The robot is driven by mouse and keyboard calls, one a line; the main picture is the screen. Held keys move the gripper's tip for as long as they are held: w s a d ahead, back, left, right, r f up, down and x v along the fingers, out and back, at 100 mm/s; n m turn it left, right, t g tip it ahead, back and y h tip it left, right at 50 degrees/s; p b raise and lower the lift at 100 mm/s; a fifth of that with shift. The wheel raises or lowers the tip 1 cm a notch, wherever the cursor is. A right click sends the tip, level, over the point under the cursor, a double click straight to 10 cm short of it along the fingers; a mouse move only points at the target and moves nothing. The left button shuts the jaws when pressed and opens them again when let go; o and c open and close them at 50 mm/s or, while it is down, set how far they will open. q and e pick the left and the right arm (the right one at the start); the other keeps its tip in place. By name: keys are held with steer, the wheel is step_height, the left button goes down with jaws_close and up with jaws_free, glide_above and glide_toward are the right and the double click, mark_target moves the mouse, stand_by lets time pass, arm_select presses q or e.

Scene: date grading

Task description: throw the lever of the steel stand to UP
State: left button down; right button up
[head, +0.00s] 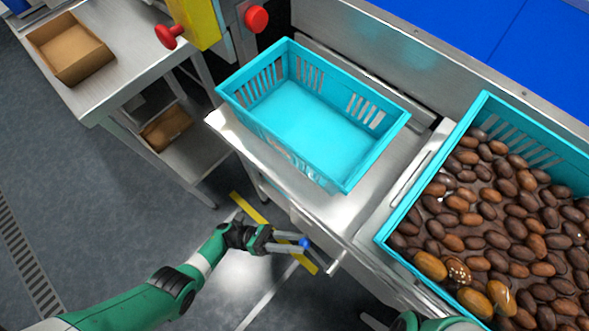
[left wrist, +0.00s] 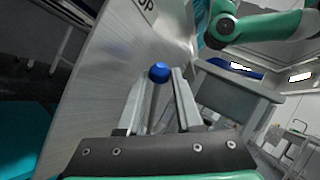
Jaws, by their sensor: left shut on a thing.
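The steel stand (head: 236,133) carries an empty turquoise crate. Its lever ends in a blue knob (head: 304,242) and sticks out low at the stand's near side. My left gripper (head: 290,246) is shut on the lever just below the knob. In the left wrist view the lever's rod (left wrist: 153,110) stands between the two fingers, with the blue knob (left wrist: 159,72) at their tips. The steel panel (left wrist: 110,70) is close beside it, with a partly cut-off label (left wrist: 147,8) at the top.
The turquoise crate (head: 350,185) is above the lever. A second crate (head: 393,222) full of brown dates stands at the right. A steel table (head: 110,75) with cardboard boxes is at the upper left. Open floor lies left of the stand.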

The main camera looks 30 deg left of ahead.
arm_select(q)
steer(key=c, duration=1)
jaws_free()
steer(key=shift+o, duration=0.7)
steer(key=shift+d, duration=0.15)
